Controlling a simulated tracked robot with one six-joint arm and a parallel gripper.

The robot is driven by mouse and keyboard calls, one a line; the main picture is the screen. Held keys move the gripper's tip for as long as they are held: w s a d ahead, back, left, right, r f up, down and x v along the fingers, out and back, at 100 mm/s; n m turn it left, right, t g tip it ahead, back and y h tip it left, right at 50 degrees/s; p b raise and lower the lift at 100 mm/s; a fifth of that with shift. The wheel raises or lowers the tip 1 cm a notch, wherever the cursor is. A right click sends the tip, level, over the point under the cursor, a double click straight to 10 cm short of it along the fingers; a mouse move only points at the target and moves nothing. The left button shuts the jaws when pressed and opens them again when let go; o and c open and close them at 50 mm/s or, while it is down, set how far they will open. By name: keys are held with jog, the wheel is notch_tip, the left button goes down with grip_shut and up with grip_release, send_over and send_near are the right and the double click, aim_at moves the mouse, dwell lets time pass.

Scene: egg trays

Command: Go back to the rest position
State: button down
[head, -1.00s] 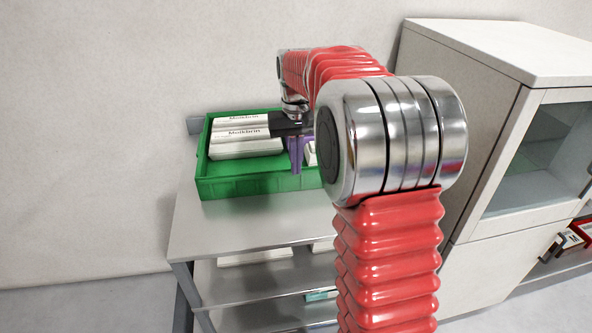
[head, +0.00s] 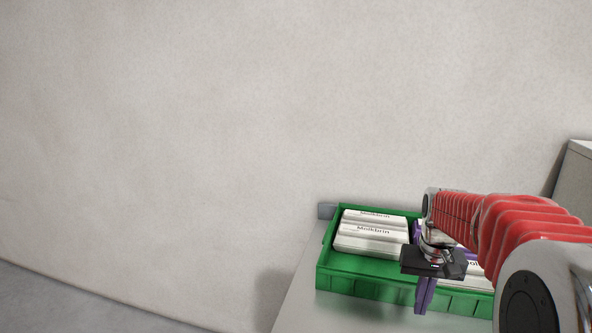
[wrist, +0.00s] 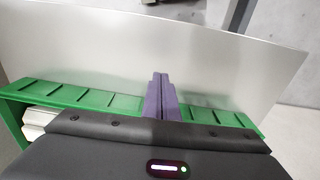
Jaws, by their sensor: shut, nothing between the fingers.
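My gripper (head: 425,296) has purple fingers pressed together and pointing down, with nothing between them. In the head view it hangs at the front side of a green crate (head: 362,284), overlapping its front wall in the picture. The crate holds white cartons (head: 372,241) marked "Molkbrin" on the left and another white carton behind my gripper on the right. In the wrist view my shut fingers (wrist: 161,97) cross the green crate's rim (wrist: 85,96) and point over the bare metal top. My wrist hides part of the crate's inside.
The crate stands on a metal shelf top (head: 295,308), which has bare room in front of it. A pale wall (head: 200,120) is behind. A pale cabinet (head: 576,185) stands at the right edge. Grey floor (head: 60,300) shows at lower left.

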jog(key=s+a+r+n+t, duration=0.1)
jog(key=s+a+r+t, duration=0.1)
jog(key=s+a, duration=0.4)
jog(key=s+a+r+n+t, duration=0.2)
jog(key=s+a, duration=0.5)
jog(key=s, duration=0.9)
jog(key=shift+a+r+t, duration=0.15)
jog(key=shift+r+t, duration=0.25)
jog(key=shift+t, duration=0.1)
